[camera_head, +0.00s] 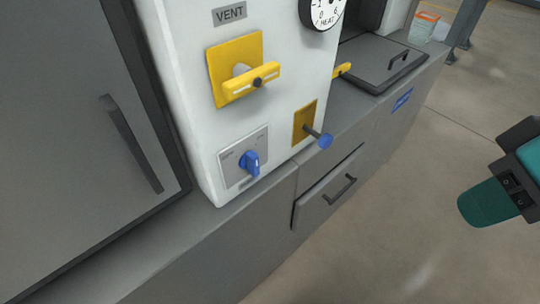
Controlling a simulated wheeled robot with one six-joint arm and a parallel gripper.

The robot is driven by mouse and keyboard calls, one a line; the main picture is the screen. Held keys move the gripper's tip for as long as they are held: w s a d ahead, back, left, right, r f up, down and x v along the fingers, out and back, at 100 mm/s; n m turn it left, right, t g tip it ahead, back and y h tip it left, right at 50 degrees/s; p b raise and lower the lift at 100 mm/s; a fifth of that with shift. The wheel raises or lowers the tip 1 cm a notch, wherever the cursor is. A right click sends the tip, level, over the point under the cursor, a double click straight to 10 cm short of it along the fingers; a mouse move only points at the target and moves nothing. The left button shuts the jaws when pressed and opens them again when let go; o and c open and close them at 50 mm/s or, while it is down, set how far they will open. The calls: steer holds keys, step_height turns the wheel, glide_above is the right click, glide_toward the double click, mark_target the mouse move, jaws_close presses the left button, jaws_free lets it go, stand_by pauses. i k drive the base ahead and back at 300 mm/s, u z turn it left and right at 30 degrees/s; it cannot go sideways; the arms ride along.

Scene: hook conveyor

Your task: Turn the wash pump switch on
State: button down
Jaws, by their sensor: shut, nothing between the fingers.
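A rotary switch with a blue knob (250,162) sits on a light grey plate (233,168) low on the front of the white panel (190,100). The plate has small markings to either side above the knob, too small to read surely. The knob's grip looks roughly upright; I cannot tell its exact setting. No "wash pump" label is readable. Part of my teal and black arm shows at the right edge, well apart from the panel.
Above the knob is a yellow handle (252,83) under a VENT label (229,14). A lever with a blue ball (325,141) sticks out from a yellow plate to the right. A HEAT dial (323,11) is higher. Open floor (400,220) lies in front of the grey cabinets.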

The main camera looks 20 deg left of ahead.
mark_target(250, 160)
steer(key=z, duration=0.75)
steer(key=k, duration=0.7)
steer(key=u, duration=1.05)
steer(key=i, duration=0.45)
steer(key=z, duration=0.05)
